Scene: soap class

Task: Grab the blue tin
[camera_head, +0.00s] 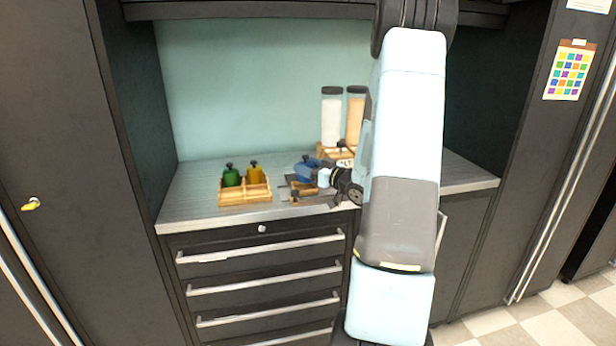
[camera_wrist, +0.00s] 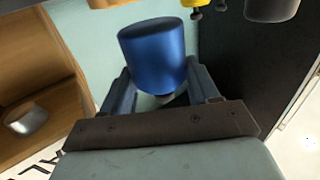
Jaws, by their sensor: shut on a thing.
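The blue tin (camera_wrist: 152,55) sits between the two fingers of my gripper (camera_wrist: 161,90) in the wrist view, with a finger on each side of it. My gripper is shut on it. In the head view the blue tin (camera_head: 305,169) shows partly behind my gripper (camera_head: 304,186), over the counter right of the middle. My wrist and gripper hide part of it there. I cannot tell whether it touches the counter.
A wooden tray (camera_head: 245,196) with a green container (camera_head: 231,177) and a yellow container (camera_head: 254,174) stands left on the counter (camera_head: 195,205). Two tall dark-lidded jars, one pale (camera_head: 331,117) and one tan (camera_head: 355,120), stand behind my gripper. Drawers are below.

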